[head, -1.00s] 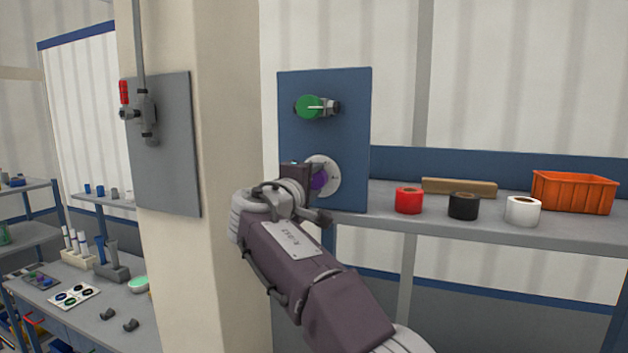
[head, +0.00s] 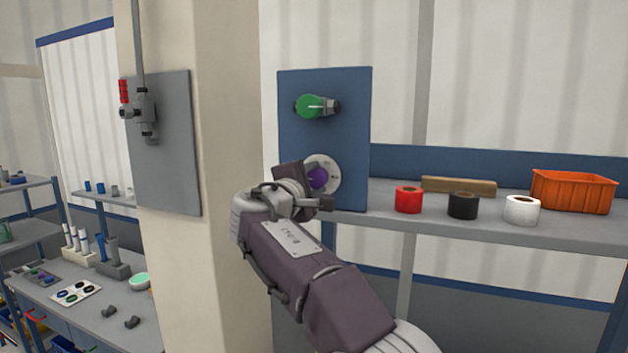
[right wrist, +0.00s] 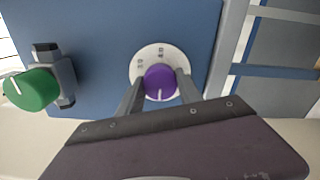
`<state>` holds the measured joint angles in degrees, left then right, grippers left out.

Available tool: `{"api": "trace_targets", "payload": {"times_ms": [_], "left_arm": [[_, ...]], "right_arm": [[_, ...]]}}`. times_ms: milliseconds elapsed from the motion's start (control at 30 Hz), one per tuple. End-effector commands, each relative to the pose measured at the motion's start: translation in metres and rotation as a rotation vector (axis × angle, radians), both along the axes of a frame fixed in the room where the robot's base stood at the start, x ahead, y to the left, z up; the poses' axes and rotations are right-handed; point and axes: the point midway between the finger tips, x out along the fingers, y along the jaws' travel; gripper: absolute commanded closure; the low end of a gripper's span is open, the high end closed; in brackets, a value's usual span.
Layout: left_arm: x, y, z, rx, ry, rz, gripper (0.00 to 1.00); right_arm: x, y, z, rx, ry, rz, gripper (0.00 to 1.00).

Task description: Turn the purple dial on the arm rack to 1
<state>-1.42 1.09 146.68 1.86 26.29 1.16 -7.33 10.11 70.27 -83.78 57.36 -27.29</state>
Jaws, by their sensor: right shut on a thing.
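The purple dial (head: 317,177) sits on a round white scale plate (head: 331,165) low on the blue panel (head: 349,125). In the right wrist view the purple dial (right wrist: 160,83) has a pale pointer line running down it, and part of the scale's markings show above it. My right gripper (right wrist: 161,88) is shut on the dial, one finger on each side. In the head view the right gripper (head: 308,180) comes from below and covers the dial's lower left. The lower part of the scale is hidden by the gripper. My left gripper is not in view.
A green-handled valve (head: 312,106) is above the dial on the same panel. The shelf to the right holds red (head: 408,199), black (head: 463,205) and white (head: 522,210) rolls and an orange crate (head: 574,191). A beige column (head: 220,120) stands left.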

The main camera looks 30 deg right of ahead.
Motion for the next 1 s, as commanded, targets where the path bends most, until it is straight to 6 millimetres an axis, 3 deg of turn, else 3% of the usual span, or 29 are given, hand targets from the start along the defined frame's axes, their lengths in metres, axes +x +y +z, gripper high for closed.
{"api": "trace_targets", "payload": {"times_ms": [200,233,300,633,1000], "left_arm": [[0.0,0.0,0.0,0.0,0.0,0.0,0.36],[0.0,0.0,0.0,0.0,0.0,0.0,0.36],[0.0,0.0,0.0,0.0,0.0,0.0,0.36],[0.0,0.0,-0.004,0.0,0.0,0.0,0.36],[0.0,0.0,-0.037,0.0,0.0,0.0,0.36]], "right_arm": [[0.001,0.0,-0.002,0.0,0.006,-0.001,0.98],[0.001,0.0,-0.002,0.0,0.006,-0.001,0.5],[0.001,0.0,-0.002,0.0,0.005,-0.001,0.36],[-0.002,0.004,-0.002,0.0,0.0,0.001,0.36],[-0.049,0.06,-0.004,0.0,0.002,0.005,0.36]]}}
